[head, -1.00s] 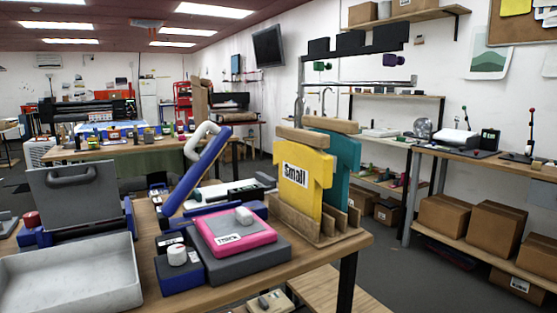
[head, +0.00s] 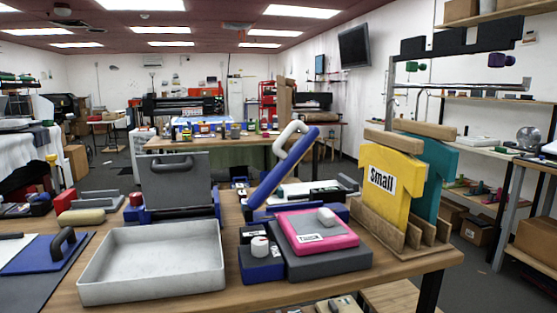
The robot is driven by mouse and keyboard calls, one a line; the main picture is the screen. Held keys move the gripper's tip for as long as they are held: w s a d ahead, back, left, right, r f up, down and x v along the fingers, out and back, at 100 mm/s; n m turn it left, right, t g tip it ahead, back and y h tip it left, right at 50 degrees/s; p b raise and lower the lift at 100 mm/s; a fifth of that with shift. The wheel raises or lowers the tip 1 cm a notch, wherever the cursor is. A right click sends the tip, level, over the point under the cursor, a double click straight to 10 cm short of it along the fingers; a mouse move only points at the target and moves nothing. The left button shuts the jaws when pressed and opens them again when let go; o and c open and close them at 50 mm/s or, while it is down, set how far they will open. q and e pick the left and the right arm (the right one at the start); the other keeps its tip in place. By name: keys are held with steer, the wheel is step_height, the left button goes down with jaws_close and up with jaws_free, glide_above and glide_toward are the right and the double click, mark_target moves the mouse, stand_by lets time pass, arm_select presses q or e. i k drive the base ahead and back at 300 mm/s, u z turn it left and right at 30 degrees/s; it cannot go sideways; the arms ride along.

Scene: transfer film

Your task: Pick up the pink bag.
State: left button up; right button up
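A flat pink item with a white label (head: 316,231) lies on the grey platen of a blue heat press on the table; a small pale block rests on its top edge. It is the only pink thing in view, and I cannot tell for sure whether it is a bag. The press's blue upper arm with its white handle (head: 289,138) is raised behind it. Neither of my grippers shows in the head view.
The wooden table (head: 262,296) also carries a grey tray (head: 152,285), a grey upright plate with a handle (head: 176,183), and yellow (head: 388,205) and teal (head: 437,178) shirt shapes on a wooden stand. Shelves with boxes stand at right. Grey floor is open beyond the table.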

mark_target(311, 232)
steer(key=k, duration=0.5)
steer(key=z, duration=1.05)
steer(key=i, duration=1.05)
steer(key=u, duration=1.8)
